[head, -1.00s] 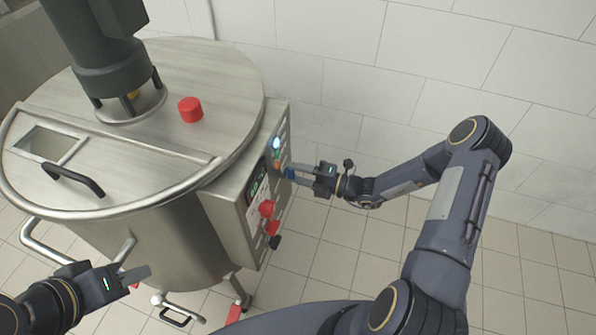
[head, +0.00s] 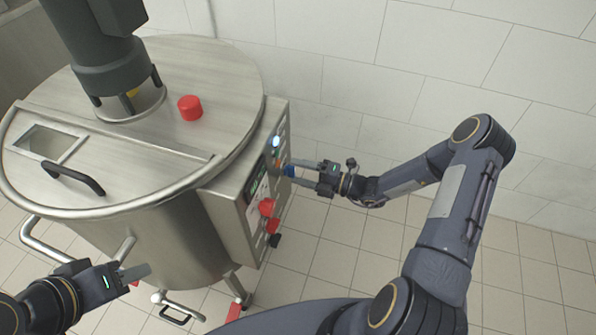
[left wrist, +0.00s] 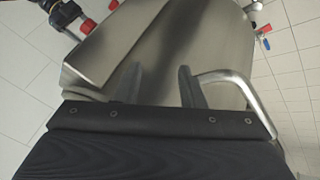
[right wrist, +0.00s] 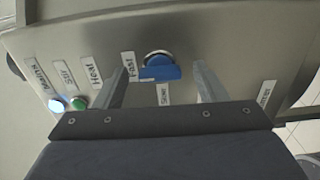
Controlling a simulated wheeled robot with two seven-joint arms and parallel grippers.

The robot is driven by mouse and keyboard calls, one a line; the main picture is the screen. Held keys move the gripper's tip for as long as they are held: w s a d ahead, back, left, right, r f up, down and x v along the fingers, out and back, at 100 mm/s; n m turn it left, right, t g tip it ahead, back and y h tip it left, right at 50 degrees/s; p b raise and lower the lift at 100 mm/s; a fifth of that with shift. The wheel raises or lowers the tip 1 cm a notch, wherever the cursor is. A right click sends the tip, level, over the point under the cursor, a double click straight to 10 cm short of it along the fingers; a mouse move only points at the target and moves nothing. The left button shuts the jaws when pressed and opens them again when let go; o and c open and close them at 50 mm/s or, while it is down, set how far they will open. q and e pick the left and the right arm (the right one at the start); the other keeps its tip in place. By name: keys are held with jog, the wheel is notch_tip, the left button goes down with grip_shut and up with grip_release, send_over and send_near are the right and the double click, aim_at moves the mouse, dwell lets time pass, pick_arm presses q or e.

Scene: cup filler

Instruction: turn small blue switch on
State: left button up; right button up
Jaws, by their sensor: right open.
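The small blue switch (right wrist: 159,64) is a round knob with a flat handle on the metal control panel (right wrist: 215,45), with the labels Fast and Slow beside it. Its handle lies roughly level in the right wrist view. In the head view the switch (head: 289,171) is small and partly hidden by my right gripper. My right gripper (right wrist: 163,78) is open, its fingers on either side of the switch with a visible gap. It also shows in the head view (head: 292,174). My left gripper (left wrist: 161,72) is open and empty, in front of the steel vat, away from the panel.
On the panel are a glowing white mains light (right wrist: 57,105) and a green button (right wrist: 79,103). The steel vat (head: 170,240) stands left; a tiled wall (head: 420,60) lies behind. The floor at right is clear.

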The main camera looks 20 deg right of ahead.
jog(key=v, duration=0.6)
jog(key=shift+s+d, duration=0.3)
